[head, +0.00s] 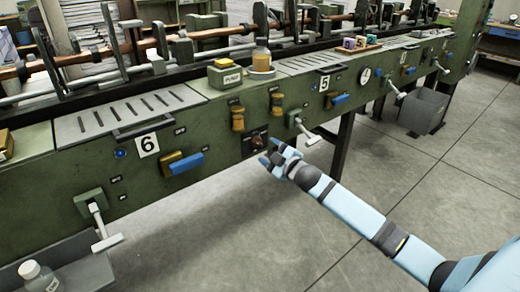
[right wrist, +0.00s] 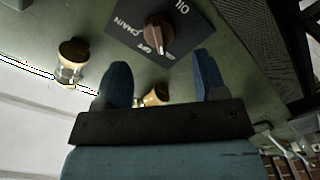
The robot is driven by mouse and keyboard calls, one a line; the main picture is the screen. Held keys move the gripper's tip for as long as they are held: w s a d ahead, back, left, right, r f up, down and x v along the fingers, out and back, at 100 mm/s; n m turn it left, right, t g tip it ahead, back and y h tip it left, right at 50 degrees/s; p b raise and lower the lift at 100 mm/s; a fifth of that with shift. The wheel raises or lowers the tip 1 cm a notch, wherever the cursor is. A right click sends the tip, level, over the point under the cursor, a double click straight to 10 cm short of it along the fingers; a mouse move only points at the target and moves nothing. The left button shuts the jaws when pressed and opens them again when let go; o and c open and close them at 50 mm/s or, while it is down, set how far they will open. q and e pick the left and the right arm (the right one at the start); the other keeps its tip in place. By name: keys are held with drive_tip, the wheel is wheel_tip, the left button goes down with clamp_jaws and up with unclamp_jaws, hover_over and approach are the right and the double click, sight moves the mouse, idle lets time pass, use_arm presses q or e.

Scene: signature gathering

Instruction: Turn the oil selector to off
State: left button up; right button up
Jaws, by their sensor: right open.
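The oil selector is a brown knob (right wrist: 158,36) on a dark plate lettered OIL and CHAIN, with smaller lettering by the knob, in the right wrist view. In the head view the selector (head: 255,140) is on the front of the green machine, between stations 6 and 5. I cannot tell which mark the knob points to. My right gripper (head: 268,152) is just in front of and below the plate. My left gripper is out of view.
Amber-and-brass fittings (head: 237,117) sit on the panel near the selector, one also at left in the right wrist view (right wrist: 72,60). A lever (head: 302,128) sticks out to the right. A blue-handled part (head: 183,163) is left. Open floor (head: 330,215) lies in front.

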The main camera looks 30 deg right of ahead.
sight(259, 144)
drive_tip(key=w+b, duration=0.1)
drive_tip(key=w, duration=0.4)
drive_tip(key=shift+a, duration=0.2)
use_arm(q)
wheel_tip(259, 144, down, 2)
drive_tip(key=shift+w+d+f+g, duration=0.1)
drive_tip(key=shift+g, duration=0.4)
use_arm(e)
drive_tip(key=shift+w, duration=0.1)
